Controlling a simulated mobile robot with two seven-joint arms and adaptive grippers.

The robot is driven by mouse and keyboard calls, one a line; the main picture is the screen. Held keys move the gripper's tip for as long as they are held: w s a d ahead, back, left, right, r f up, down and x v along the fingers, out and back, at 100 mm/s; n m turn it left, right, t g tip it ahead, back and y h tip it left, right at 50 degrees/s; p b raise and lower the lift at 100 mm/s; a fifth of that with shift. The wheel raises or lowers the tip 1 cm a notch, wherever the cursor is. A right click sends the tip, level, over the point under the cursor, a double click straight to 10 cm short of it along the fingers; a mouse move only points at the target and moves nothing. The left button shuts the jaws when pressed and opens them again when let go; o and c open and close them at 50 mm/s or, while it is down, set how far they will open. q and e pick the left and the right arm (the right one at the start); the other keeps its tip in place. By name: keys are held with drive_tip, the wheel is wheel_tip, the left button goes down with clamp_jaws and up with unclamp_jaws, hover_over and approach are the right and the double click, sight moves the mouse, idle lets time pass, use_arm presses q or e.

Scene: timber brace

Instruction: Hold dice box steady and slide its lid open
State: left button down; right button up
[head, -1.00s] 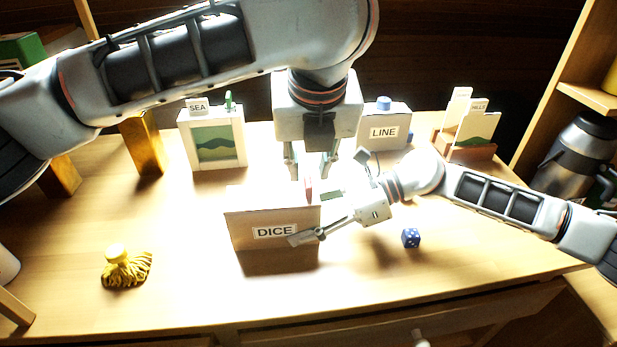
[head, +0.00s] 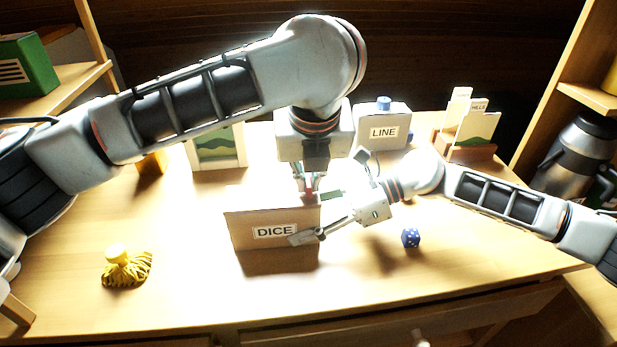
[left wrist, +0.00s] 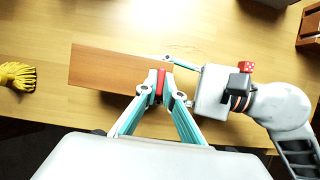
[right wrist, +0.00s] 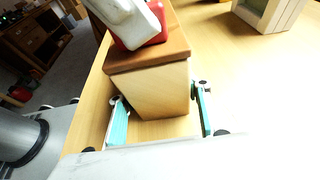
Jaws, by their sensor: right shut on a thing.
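The wooden dice box (head: 238,228), labelled DICE, stands on the table. Its brown lid (left wrist: 105,68) covers the top and has a red grip (left wrist: 160,80) near its right end. My left gripper (head: 308,190) has come down over the lid from above. Its fingers (left wrist: 160,88) stand on either side of the red grip in the left wrist view, not clearly pressed on it. My right gripper (head: 325,228) is shut on the right end of the box. Its fingers (right wrist: 158,100) flank the pale box end (right wrist: 150,92) in the right wrist view.
A yellow tasselled thing (head: 125,265) lies at left. Behind are a LINE box (head: 383,128), a card holder (head: 465,150) and a framed picture (head: 217,148). The table front is mostly clear.

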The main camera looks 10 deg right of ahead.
sight(270, 191)
use_arm(q)
drive_tip(key=a, duration=0.7)
drive_tip(key=shift+w, duration=0.1)
drive_tip(key=c, duration=2.2)
unclamp_jaws()
drive_tip(key=shift+o, duration=0.2)
drive_tip(key=shift+r, duration=0.15)
drive_tip(key=v, duration=1.2)
